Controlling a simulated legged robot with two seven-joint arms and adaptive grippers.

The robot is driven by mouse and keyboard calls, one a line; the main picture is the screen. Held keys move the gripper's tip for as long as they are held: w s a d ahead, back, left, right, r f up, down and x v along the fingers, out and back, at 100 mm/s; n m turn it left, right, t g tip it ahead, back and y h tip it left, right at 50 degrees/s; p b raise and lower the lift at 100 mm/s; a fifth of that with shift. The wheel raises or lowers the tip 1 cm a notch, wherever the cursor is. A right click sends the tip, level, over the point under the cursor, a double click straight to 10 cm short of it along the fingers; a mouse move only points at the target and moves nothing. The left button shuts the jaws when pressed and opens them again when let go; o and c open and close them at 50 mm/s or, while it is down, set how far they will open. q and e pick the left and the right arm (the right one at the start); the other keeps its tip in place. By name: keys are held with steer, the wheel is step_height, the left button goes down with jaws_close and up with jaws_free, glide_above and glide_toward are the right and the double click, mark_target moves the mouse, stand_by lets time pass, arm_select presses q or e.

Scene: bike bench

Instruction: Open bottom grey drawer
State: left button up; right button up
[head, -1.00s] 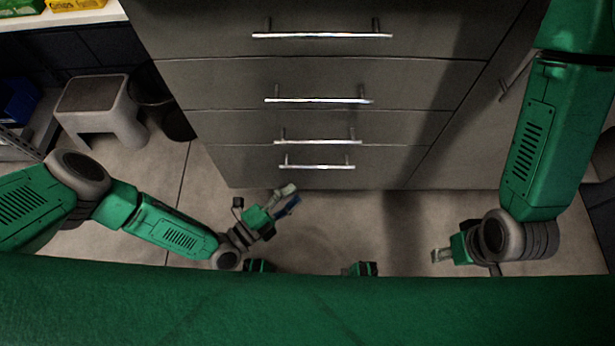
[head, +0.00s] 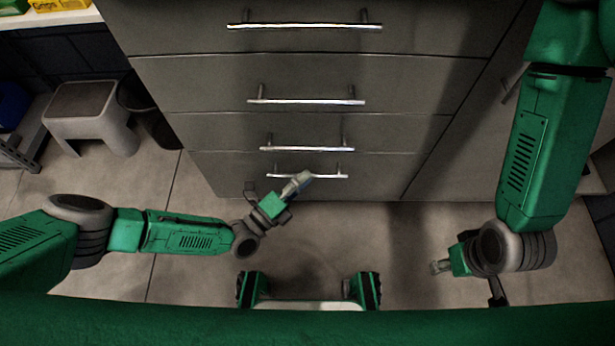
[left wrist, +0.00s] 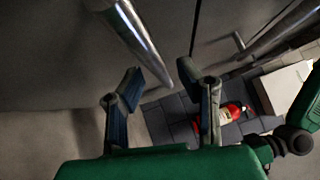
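The grey drawer unit stands ahead in the head view, with drawers stacked one above another. The bottom grey drawer (head: 230,177) is closed, and its silver bar handle (head: 320,176) is the lowest one. My left gripper (head: 303,180) is at the left half of this handle, overlapping it in the head view. In the left wrist view my left gripper (left wrist: 161,80) has its fingers apart with nothing between them. A silver handle (left wrist: 140,42) ends just ahead of the fingertips; contact cannot be told. My right gripper (head: 436,267) is low on the right, away from the drawers; its fingers are too small to judge.
A grey stool (head: 90,112) stands on the floor at left, beside a dark bin (head: 150,115). A cabinet door (head: 470,140) adjoins the drawers on the right. The floor (head: 345,225) before the drawers is clear. The left wrist view shows a red object (left wrist: 232,112) farther off.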

arm_select(q)
steer(key=shift+w+d+r, duration=0.1)
steer(key=shift+w, duration=0.4)
steer(key=shift+d, duration=0.2)
jaws_close()
steer(key=shift+s, duration=0.15)
